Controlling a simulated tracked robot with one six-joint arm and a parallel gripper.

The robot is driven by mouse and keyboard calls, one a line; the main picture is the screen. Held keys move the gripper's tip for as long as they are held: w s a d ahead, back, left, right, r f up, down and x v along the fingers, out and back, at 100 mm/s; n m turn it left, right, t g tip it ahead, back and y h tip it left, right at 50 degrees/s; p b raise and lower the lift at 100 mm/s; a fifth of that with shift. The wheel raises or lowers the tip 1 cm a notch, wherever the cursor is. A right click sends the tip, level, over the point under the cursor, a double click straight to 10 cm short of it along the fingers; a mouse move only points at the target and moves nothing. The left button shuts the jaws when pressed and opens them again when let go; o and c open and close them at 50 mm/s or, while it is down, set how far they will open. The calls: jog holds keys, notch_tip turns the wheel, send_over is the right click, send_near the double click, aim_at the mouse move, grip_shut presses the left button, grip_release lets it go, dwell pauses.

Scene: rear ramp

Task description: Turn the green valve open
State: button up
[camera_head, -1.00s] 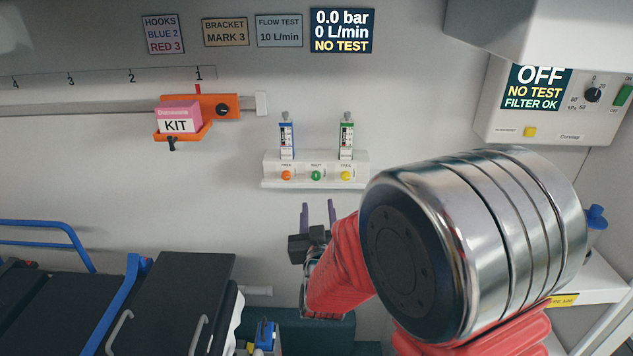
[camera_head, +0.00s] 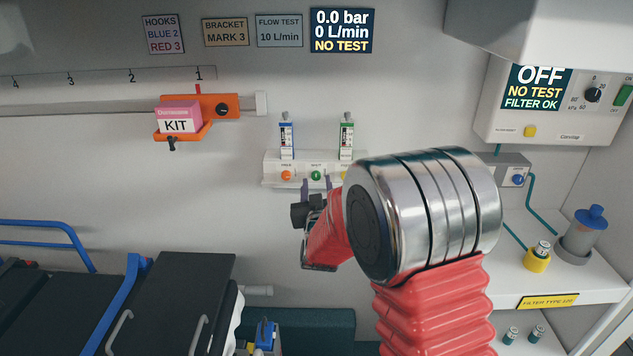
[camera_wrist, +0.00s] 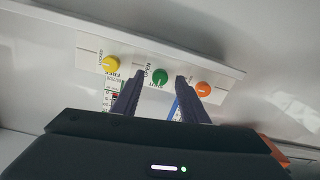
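The green valve knob (camera_head: 316,175) is the middle one of three knobs on a white wall panel (camera_head: 268,169). An orange knob (camera_head: 286,175) is left of it; the yellow knob at its right is partly covered by my arm. In the wrist view the panel appears inverted, with the green knob (camera_wrist: 159,76) between the yellow knob (camera_wrist: 111,64) and the orange knob (camera_wrist: 203,88). My gripper (camera_head: 318,184) is open and just below the green knob in the head view. Its fingers lie on either side of the knob in the wrist view; contact cannot be told.
Blue (camera_head: 287,136) and green (camera_head: 347,136) flowmeters stand above the panel. The wall display (camera_head: 342,31) reads 0.0 bar, 0 L/min, NO TEST. An orange bracket with a pink kit (camera_head: 180,115) is at left. A stretcher (camera_head: 180,285) is lower left, a shelf (camera_head: 590,285) at right.

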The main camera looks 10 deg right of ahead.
aim_at(316, 175)
jog(key=shift+w+d, duration=0.1)
jog(key=shift+w, duration=1.15)
grip_shut()
